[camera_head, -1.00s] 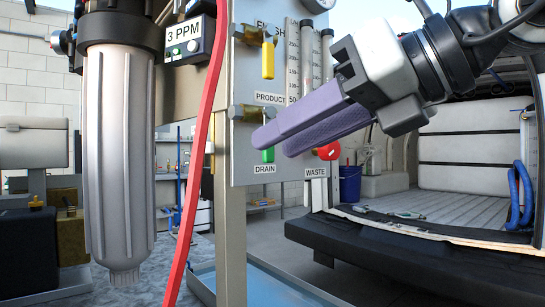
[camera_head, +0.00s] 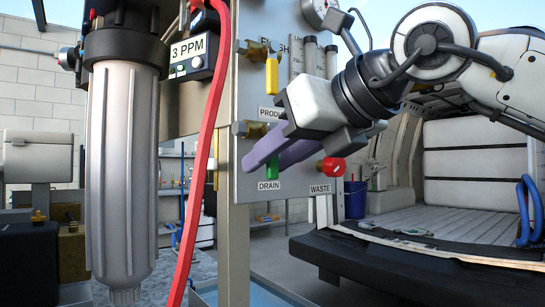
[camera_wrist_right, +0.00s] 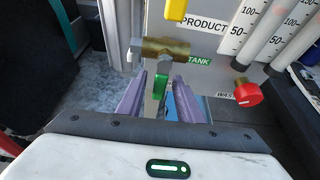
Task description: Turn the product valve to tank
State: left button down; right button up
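The product valve has a brass body (camera_head: 252,129) and a green handle that points down toward the DRAIN label (camera_head: 268,186). In the right wrist view the brass body (camera_wrist_right: 160,49) and green handle (camera_wrist_right: 160,86) show below the PRODUCT label, with a green TANK label (camera_wrist_right: 198,60) to the right. My right gripper (camera_head: 268,160) is at the panel by this handle. In the right wrist view its two purple fingers (camera_wrist_right: 158,98) are apart, one on each side of the handle, with gaps visible. In the head view the fingers hide part of the handle. My left gripper is not in view.
Above is another brass valve with a yellow handle (camera_head: 271,75). A red knob (camera_head: 332,167) sits right of the gripper, above the WASTE label. A red hose (camera_head: 205,130) and a white filter housing (camera_head: 125,175) stand left. A van's cargo bed (camera_head: 445,215) is at right.

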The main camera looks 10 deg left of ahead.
jog(key=shift+a, duration=0.1)
grip_shut()
jog(key=shift+w, duration=0.1)
dwell(0.3)
jog(key=shift+w+d+n+t+h+b, duration=0.2)
jog(key=shift+n+t+b, duration=0.1)
jog(key=shift+n, duration=0.2)
jog(key=shift+w+d+n+t+h+b, duration=0.1)
jog(key=shift+w+n+t+h+b, duration=0.15)
jog(key=shift+n, duration=0.25)
jog(key=shift+w+d+r+n+t+h+b, duration=0.2)
jog(key=shift+d+n+t+b, duration=0.1)
jog(key=shift+n+t, duration=0.3)
jog(key=shift+w+d+r+n+t+h+b, duration=0.15)
jog(key=shift+w+n+t+b, duration=0.15)
jog(key=shift+n, duration=0.5)
grip_release()
